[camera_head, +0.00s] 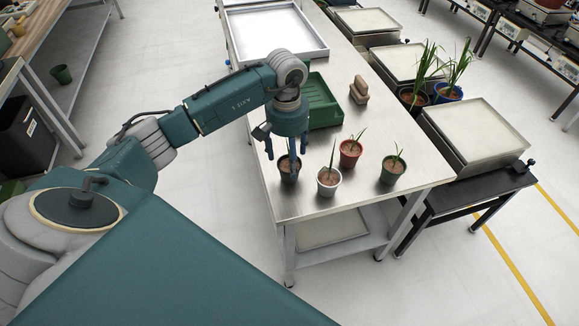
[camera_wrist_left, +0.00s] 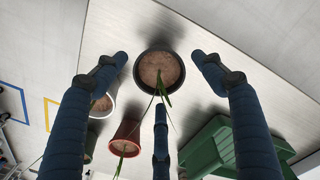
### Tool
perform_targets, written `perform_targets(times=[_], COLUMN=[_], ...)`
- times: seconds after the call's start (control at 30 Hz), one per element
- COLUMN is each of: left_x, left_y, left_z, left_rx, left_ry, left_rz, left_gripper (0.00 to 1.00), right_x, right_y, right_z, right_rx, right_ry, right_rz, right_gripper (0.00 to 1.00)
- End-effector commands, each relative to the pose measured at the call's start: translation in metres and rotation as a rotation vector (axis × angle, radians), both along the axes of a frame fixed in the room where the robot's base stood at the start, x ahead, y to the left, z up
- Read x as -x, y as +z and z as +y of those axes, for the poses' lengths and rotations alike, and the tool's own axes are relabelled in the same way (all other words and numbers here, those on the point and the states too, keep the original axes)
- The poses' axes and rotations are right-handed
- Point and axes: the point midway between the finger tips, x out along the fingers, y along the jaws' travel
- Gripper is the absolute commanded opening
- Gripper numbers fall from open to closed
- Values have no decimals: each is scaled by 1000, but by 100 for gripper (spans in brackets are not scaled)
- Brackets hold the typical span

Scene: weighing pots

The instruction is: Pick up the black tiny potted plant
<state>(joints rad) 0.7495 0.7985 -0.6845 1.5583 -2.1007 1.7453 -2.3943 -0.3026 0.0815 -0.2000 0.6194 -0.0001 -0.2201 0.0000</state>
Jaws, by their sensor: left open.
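The black tiny potted plant (camera_head: 284,171) stands upright near the front left edge of the metal table. In the left wrist view the black pot (camera_wrist_left: 160,70) is seen from above, with brown soil and thin green leaves. My left gripper (camera_head: 287,156) is open, pointing down right over this pot. In the wrist view its fingers are spread around the pot, with gaps left and right of the rim. The fingers partly hide the pot in the head view. I cannot tell whether any finger touches it. My right gripper is in neither view.
A white pot (camera_head: 328,184) stands close to the right, with a red pot (camera_head: 349,156) and a green pot (camera_head: 392,175) beyond. A green crate (camera_head: 322,112) and a brown block (camera_head: 359,92) lie behind. The metal table's (camera_head: 420,160) front right is clear.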

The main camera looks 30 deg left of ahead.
Motion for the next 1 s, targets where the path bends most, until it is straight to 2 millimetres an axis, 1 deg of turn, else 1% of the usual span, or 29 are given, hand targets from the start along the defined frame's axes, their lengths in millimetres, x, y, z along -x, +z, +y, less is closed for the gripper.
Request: perform_targets(times=[0.03, 0.13, 0.37, 0.4, 0.47, 0.5, 0.57, 0.6, 0.63, 1.0], left_x=[0, 0, -1, -1, -1, -1, -1, -1, -1, -2], left_y=[-6, -15, -18, -18, -18, -18, -18, -18, -17, -14], left_z=[-1, -1, -1, -1, -1, -1, -1, -1, -1, 0], left_rx=[2, 0, 0, 0, 0, 0, 0, -1, -1, 0], left_ry=[1, 1, 0, 0, 0, 1, 1, 1, 1, 1], left_rz=[3, 0, -2, -2, -2, -2, -2, -2, -2, -3], left_gripper=[69, 69, 69, 67, 55, 47, 36, 28, 23, 23], right_x=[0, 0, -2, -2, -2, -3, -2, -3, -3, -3], right_y=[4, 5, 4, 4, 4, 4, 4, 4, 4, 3], right_z=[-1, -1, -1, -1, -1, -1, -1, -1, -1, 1], right_rx=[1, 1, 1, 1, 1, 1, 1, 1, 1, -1], right_ry=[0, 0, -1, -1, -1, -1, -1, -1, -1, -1], right_rz=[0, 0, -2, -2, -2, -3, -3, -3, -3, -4], right_gripper=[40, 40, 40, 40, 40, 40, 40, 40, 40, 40])
